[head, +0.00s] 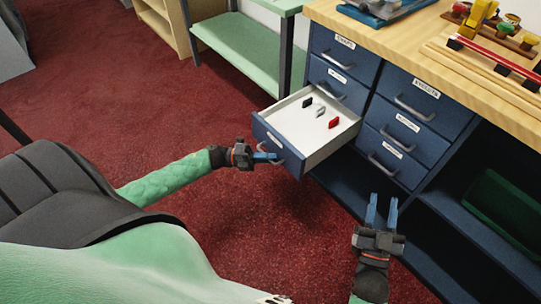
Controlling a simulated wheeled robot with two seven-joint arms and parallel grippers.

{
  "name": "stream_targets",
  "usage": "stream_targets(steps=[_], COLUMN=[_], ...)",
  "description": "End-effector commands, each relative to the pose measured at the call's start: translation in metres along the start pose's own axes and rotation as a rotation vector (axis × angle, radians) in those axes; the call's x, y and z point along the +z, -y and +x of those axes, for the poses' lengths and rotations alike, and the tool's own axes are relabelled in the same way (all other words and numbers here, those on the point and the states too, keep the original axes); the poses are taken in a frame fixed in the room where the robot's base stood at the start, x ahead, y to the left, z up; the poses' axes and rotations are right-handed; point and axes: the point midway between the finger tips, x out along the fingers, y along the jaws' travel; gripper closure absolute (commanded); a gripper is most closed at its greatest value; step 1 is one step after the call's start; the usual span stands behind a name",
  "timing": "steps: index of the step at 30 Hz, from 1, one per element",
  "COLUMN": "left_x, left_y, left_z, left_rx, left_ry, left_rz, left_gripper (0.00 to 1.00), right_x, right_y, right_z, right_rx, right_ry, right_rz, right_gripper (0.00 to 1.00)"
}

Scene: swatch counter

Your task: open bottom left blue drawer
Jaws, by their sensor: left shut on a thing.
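The bottom left blue drawer (279,147) is pulled well out of the cabinet, and its white inside shows. A black, a grey-white and a red small piece (333,123) lie in it. My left gripper (270,157) is at the drawer's front and is shut on its grey handle (271,161). My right gripper (381,205) is in front of the cabinet, below the right column of drawers. Its two blue fingers are apart with nothing between them.
The other blue drawers (407,126) are shut. A wooden counter top (400,42) with tools and toys is above. Open blue shelves (450,222) with a dark green bin (505,207) are at the lower right. A green table (240,48) stands behind. Red carpet is clear at left.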

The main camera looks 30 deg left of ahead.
Motion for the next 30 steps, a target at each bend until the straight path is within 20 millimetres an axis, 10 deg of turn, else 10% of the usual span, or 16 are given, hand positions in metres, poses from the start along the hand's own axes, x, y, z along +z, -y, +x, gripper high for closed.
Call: stream_targets(steps=[8, 12, 30], left_x=[0.001, 0.001, 0.000], left_y=[-0.001, -0.001, -0.001], left_z=[-0.001, -0.001, -0.036], left_rx=[0.002, 0.002, 0.003], left_ry=[0.002, 0.002, 0.001], left_rz=[0.000, 0.000, -0.001], left_gripper=[1.00, 0.69, 0.69], right_x=[0.001, 0.000, 0.004], right_y=[0.000, -0.001, 0.000], right_z=[0.000, 0.000, -0.001], right_rx=[0.000, 0.000, 0.001], right_ry=[0.001, 0.000, 0.019], right_rz=[0.000, -0.001, 0.002], right_gripper=[0.64, 0.64, 0.64])
